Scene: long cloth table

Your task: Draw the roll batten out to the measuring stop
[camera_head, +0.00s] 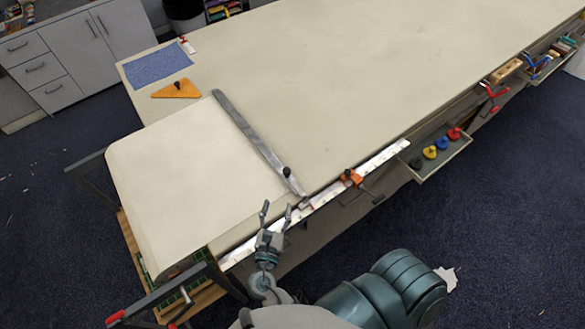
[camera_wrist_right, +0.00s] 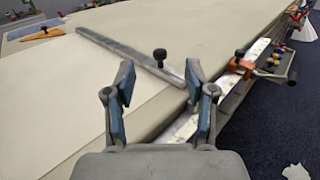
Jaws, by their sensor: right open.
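A long grey metal bar with a black knob, which I take to be the roll batten (camera_head: 245,127), lies across the table along the edge of a paler cloth. It also shows in the right wrist view (camera_wrist_right: 120,49), beyond my fingers. An orange clamp-like stop (camera_head: 351,178), which I take to be the measuring stop, sits on the white rule along the front edge, right of the bar's near end. It shows in the right wrist view too (camera_wrist_right: 240,66). My right gripper (camera_head: 276,212) is open and empty, close to the front edge, short of the bar's near end. My left gripper is out of view.
The white rule (camera_head: 386,156) runs along the table's front edge. An orange triangle (camera_head: 177,90) and blue cloth (camera_head: 157,66) lie at the back left. A tray with coloured knobs (camera_head: 429,165) hangs off the front edge. The tabletop right of the bar is clear.

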